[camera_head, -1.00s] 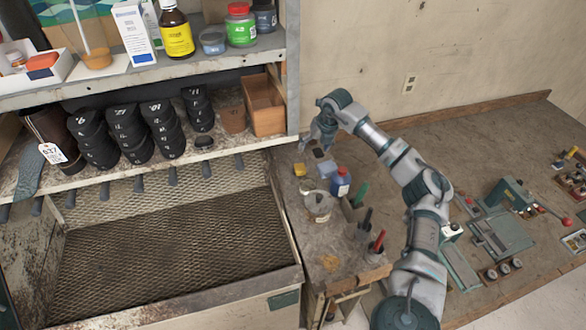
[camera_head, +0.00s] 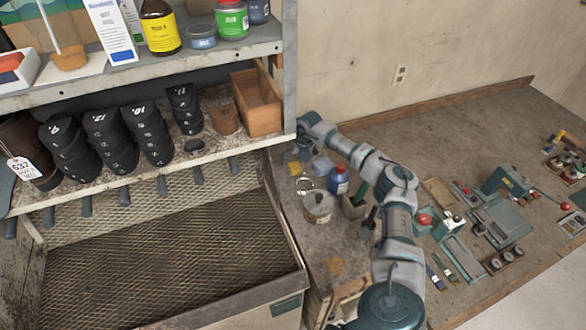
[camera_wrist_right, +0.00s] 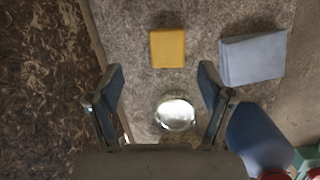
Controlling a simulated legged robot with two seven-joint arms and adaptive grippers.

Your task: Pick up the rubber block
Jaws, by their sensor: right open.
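A small yellow block (camera_head: 294,168) and a larger grey-blue block (camera_head: 322,165) lie on the small worktop. I cannot tell for certain which is the rubber block. In the right wrist view the yellow block (camera_wrist_right: 167,48) lies just beyond and between my fingertips, and the grey-blue block (camera_wrist_right: 252,58) lies to the right. My right gripper (camera_head: 303,150) is over the far end of the worktop. In the wrist view my right gripper (camera_wrist_right: 161,72) is open, with nothing between its fingers. My left gripper is not in view.
A round shiny item (camera_wrist_right: 175,113) lies below the fingers in the wrist view. A blue bottle (camera_head: 338,182) with a red cap and a metal pot (camera_head: 317,205) stand close by. The shelf post (camera_head: 290,70) rises beside my arm. A mesh-floored bin (camera_head: 165,250) lies left.

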